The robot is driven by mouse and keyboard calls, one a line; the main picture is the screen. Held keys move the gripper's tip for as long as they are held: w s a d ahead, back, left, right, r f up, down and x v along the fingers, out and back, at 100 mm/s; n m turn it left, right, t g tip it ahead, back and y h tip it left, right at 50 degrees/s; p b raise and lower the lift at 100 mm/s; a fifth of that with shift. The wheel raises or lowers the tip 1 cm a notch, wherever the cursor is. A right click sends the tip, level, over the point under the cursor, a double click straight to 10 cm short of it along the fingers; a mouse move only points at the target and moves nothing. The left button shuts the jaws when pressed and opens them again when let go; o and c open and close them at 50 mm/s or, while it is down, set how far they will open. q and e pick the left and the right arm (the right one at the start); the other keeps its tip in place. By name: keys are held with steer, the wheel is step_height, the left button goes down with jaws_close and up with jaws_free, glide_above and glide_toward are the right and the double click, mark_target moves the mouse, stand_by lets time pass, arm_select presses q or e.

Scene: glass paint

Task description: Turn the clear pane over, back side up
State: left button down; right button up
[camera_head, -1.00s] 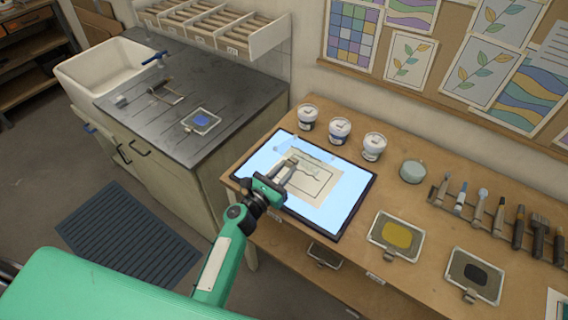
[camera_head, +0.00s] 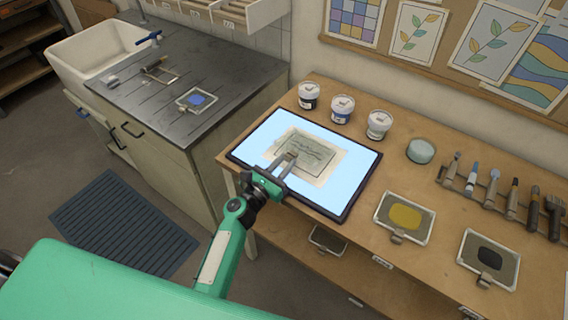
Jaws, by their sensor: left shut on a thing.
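The clear pane (camera_head: 309,150) shows as a thin see-through sheet with dark wavy lines, over a beige paper sheet (camera_head: 335,160) on the glowing light table (camera_head: 352,186). My left gripper (camera_head: 289,157) reaches in from the lower left and is shut on the pane's near left edge. The pane looks flat or nearly flat over the paper; I cannot tell whether it touches it. Which side faces up cannot be told. My right gripper is out of view.
Several white-lidded jars (camera_head: 341,108) stand behind the light table. A round pale green pot (camera_head: 421,151), a yellow paint tray (camera_head: 405,217), a black paint tray (camera_head: 489,258) and a row of brushes (camera_head: 494,186) lie to the right. A blue paint tray (camera_head: 197,99) is on the dark counter.

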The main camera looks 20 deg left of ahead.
arm_select(q)
steer(key=c, duration=0.6)
jaws_free()
stand_by(0.3)
steer(key=v, duration=0.7)
steer(key=shift+r, duration=0.4)
stand_by(0.5)
steer(key=shift+d, duration=0.1)
stand_by(0.3)
